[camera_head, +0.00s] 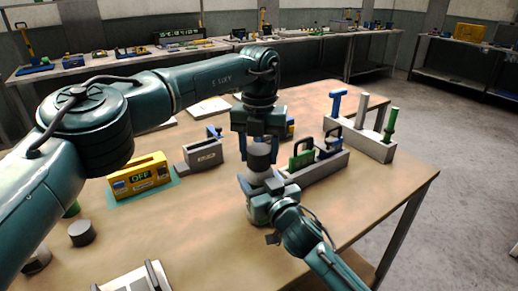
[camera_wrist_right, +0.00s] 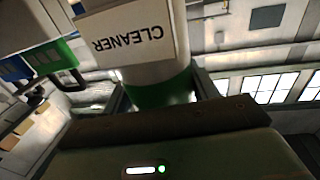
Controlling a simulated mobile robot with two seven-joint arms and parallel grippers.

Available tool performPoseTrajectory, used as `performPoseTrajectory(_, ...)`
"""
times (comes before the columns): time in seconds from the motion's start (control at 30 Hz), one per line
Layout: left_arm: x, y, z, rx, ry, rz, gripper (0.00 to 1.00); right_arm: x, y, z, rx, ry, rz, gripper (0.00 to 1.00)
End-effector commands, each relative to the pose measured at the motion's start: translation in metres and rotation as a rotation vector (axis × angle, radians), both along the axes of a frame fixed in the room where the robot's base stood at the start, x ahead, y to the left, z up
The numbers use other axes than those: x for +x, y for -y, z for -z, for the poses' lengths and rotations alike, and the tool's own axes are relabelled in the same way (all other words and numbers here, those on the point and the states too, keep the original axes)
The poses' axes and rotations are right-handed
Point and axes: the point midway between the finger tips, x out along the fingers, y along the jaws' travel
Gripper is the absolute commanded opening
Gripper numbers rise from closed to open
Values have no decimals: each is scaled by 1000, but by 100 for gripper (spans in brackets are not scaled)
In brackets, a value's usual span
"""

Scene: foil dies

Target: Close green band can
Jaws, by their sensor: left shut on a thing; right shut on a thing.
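The green band can (camera_wrist_right: 155,75) fills the top of the right wrist view, with a pale "CLEANER" label upside down and a green band. My right gripper (camera_wrist_right: 155,97) is shut around it near the green band. In the head view the can (camera_head: 259,179) stands upright above the table, mostly hidden by my right gripper (camera_head: 257,192). My left gripper (camera_head: 258,146) points down from above, shut on a dark grey cap (camera_head: 259,160). The cap is directly over the can's top; I cannot tell whether it is seated.
A yellow box reading OFF (camera_head: 140,178) and a grey holder (camera_head: 200,156) stand left. A grey tray of green- and blue-handled tools (camera_head: 318,168) is close at right, with a tool rack (camera_head: 372,145) behind.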

Motion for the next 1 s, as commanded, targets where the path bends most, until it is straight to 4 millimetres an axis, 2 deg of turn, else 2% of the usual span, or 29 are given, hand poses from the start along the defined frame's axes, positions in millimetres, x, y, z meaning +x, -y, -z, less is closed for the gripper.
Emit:
performPoseTrajectory(0.33, 0, 0, 7, 0, 1, 0, 29, 0, 0, 0, 0, 0, 0, 18)
performPoseTrajectory(0.37, 0, 0, 7, 0, 1, 0, 51, 0, 0, 0, 0, 0, 0, 18)
performPoseTrajectory(0.67, 0, 0, 7, 0, 1, 0, 75, 0, 0, 0, 0, 0, 0, 18)
performPoseTrajectory(1.0, 0, 0, 0, 0, 2, 0, 75, 0, 0, 0, 0, 0, 0, 18)
